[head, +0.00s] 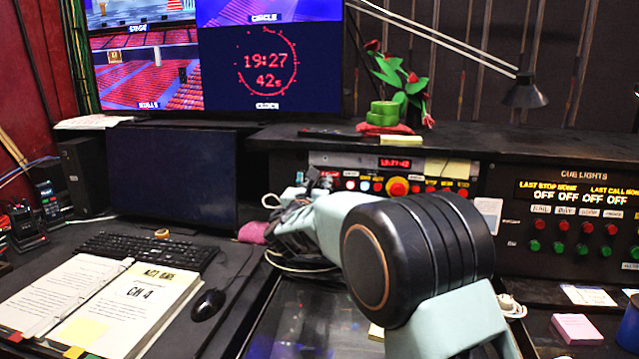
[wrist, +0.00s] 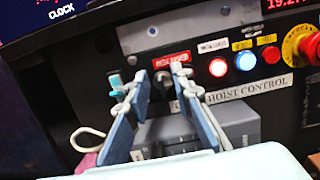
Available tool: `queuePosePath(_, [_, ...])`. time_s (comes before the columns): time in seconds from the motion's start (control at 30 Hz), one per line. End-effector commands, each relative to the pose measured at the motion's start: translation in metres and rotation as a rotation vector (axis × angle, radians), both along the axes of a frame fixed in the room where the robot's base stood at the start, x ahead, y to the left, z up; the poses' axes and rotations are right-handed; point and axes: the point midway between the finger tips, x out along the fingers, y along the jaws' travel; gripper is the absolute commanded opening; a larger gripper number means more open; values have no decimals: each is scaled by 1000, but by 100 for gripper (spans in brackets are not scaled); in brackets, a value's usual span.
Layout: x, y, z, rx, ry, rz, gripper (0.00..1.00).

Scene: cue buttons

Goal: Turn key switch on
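The key switch (wrist: 163,78) is a small dark knob under a red label on the black hoist control panel (wrist: 285,105) in the wrist view. Its exact turn position is too small and blurred to tell. My gripper (wrist: 165,88) is open, with one blue-padded finger on each side of the switch. I cannot tell whether either finger touches it. In the head view my gripper (head: 316,187) is at the left end of the panel, and the switch is hidden there behind it.
Right of the switch are a red light (wrist: 218,67), a blue light (wrist: 245,61) and a red emergency button (head: 397,187) on yellow. A grey box (wrist: 228,124) sits below the switch. A loose white cable (wrist: 88,137) hangs at left. A cue-light panel (head: 570,215) stands at right.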

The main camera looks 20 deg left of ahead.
Motion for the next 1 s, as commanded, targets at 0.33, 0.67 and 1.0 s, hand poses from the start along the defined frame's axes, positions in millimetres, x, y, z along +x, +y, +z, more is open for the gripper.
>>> queuePosePath(0.33, [1,0,0,0,0,0,12])
queuePosePath(0.67, [0,0,0,0,0,0,0])
queuePosePath(1.0, [0,0,-3,74,2,-10,0])
